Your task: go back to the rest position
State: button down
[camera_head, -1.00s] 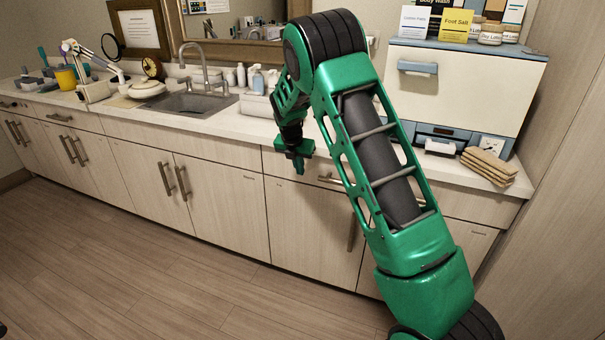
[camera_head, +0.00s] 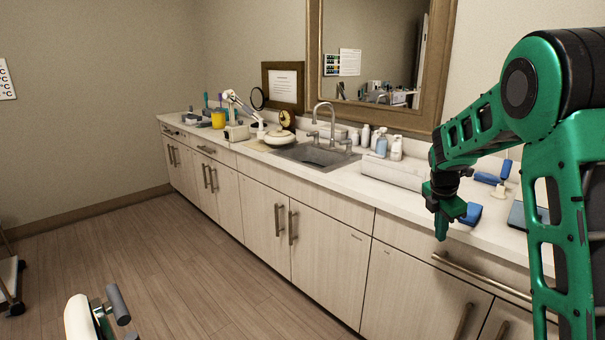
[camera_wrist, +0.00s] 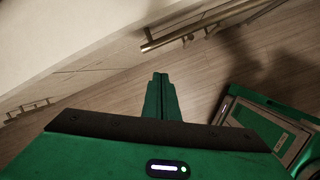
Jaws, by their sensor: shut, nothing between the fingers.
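My gripper (camera_head: 441,226) hangs pointing down at the right of the head view, in front of the counter's front edge. It is green, shut and empty. In the wrist view its fingers (camera_wrist: 161,82) are together, with the wooden floor and cabinet fronts beyond them. My green arm fills the right side of the head view and hides part of the counter there.
Cabinet handles (camera_head: 463,271) stick out near my gripper.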

jog(key=s+d+r+m+g+y, duration=0.1)
jog(key=s+r+m, duration=0.2)
jog(key=s+m, duration=0.65)
jog(key=s+d+r+m, duration=0.2)
jog(key=s+m, duration=0.3)
jog(key=s, duration=0.9)
jog(key=s+a+f+m+y, duration=0.1)
jog(key=s+a+m, duration=0.1)
jog(key=s+m, duration=0.4)
jog(key=s+a+m+g, duration=0.1)
jog(key=s+m, duration=0.5)
jog(key=s, duration=0.7)
jog(key=shift+s+a+f+y, duration=0.35)
jog(key=shift+a+y, duration=0.05)
jog(key=shift+a, duration=0.2)
